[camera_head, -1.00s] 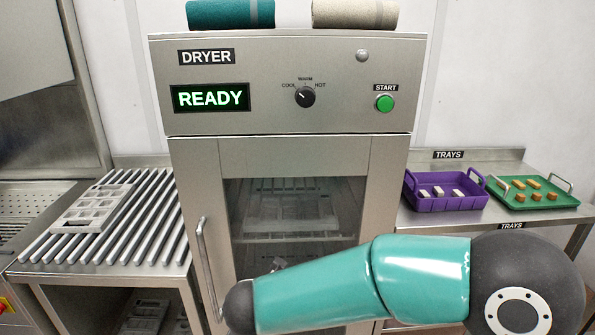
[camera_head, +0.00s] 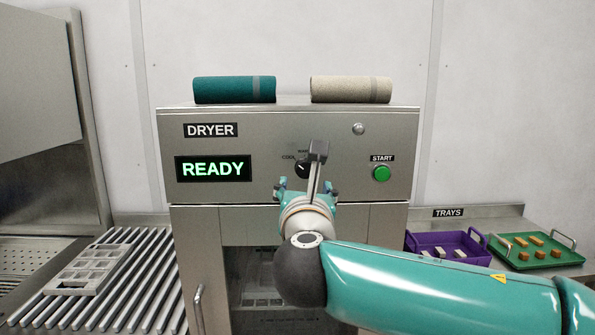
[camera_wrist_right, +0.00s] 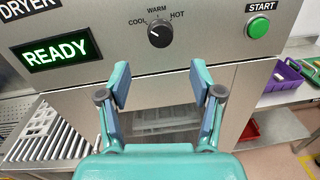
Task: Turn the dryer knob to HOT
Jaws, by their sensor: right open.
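The black dryer knob (camera_head: 302,170) is on the dryer's front panel below the COOL, WARM and HOT labels, partly hidden by my right arm's parts in the head view. In the right wrist view the knob (camera_wrist_right: 160,33) shows whole, its white mark pointing up-left toward COOL. The dryer (camera_head: 240,190) has a display reading READY (camera_head: 213,168). My right gripper (camera_head: 307,187) is in front of the panel, below the knob. In the right wrist view its two fingers (camera_wrist_right: 160,82) are spread with nothing between them, apart from the knob. My left gripper is not in view.
The green START button (camera_head: 382,174) is right of the knob. A teal roll (camera_head: 234,89) and a beige roll (camera_head: 350,89) lie on the dryer. A slatted rack with a grey mould (camera_head: 90,268) is at left; purple (camera_head: 410,240) and green trays (camera_head: 568,258) stand at right.

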